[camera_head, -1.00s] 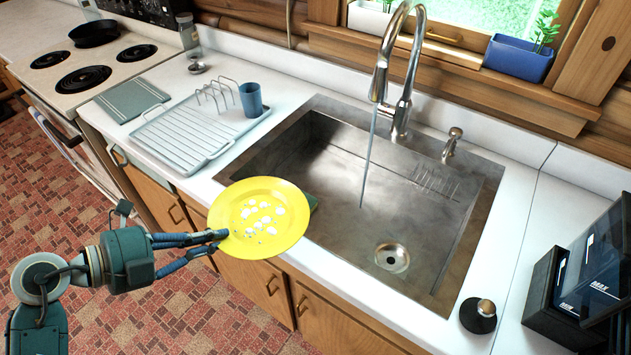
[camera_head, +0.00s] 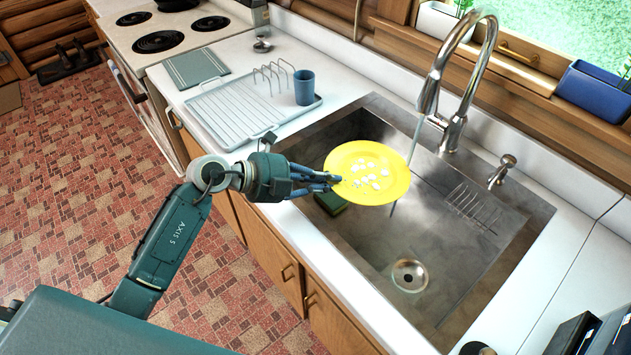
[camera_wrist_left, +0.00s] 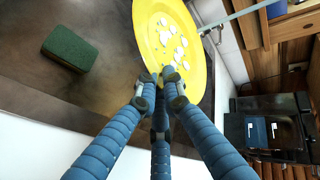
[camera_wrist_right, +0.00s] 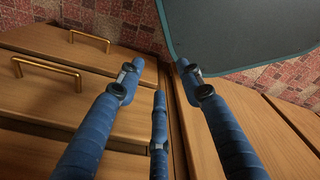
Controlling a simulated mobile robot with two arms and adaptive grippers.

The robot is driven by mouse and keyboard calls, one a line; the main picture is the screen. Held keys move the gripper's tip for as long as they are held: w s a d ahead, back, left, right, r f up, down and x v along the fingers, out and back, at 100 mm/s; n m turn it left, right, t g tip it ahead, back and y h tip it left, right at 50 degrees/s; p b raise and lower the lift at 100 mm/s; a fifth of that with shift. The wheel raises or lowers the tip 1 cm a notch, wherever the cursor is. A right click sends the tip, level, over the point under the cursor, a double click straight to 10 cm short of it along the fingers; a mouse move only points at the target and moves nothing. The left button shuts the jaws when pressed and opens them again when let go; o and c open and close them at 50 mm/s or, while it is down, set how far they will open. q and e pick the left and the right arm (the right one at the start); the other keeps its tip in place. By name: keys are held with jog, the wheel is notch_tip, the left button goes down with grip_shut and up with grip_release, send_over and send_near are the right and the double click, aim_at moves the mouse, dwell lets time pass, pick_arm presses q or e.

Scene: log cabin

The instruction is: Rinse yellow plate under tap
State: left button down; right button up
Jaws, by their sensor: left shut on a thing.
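The yellow plate (camera_head: 345,165) has several white spots on its upper face. It is held above the left part of the steel sink (camera_head: 455,290), and it also shows in the left wrist view (camera_wrist_left: 150,50). My left gripper (camera_head: 332,181) is shut on the plate's near-left rim. The tap (camera_head: 468,95) is running. Its thin water stream (camera_head: 415,142) passes at the plate's right edge and shows again below it; I cannot tell whether it touches the plate. My right gripper (camera_wrist_right: 160,80) is open and empty in front of wooden cabinet fronts (camera_wrist_right: 60,95).
A green sponge (camera_head: 331,203) lies by the sink's left side, below the plate. A dish rack (camera_head: 225,115) and a blue cup (camera_head: 304,87) stand on the counter to the left. A soap dispenser (camera_head: 503,170) stands behind the sink. The sink drain (camera_head: 409,275) is clear.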

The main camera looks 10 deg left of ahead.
aim_at(366, 183)
pick_arm(q)
jog(key=shift+w+d+f, duration=0.15)
jog(key=shift+w+d, duration=0.15)
jog(key=shift+d, duration=0.45)
jog(key=d, duration=0.1)
jog(key=d+b, duration=0.1)
jog(key=w+d, duration=0.1)
jog(key=shift+w+d+f+b, duration=0.1)
jog(key=shift+f+b, duration=0.2)
jog(key=shift+f, duration=0.05)
jog(key=shift+w+d+p, duration=0.1)
jog(key=shift+d+p, duration=0.2)
jog(key=shift+d, duration=0.1)
jog(key=shift+w+d+f, duration=0.1)
jog(key=shift+w+d, duration=0.15)
jog(key=shift+d, duration=0.4)
jog(key=shift+w+d+f, duration=0.15)
jog(key=shift+w+d, duration=0.05)
jog(key=shift+d, duration=0.3)
jog(key=shift+w+d+f+p, duration=0.1)
jog(key=shift+d+p, duration=0.2)
pick_arm(e)
jog(key=shift+w+a+f, duration=0.15)
jog(key=shift+w, duration=0.25)
jog(key=shift+d, duration=0.25)
pick_arm(q)
jog(key=shift+a, duration=0.15)
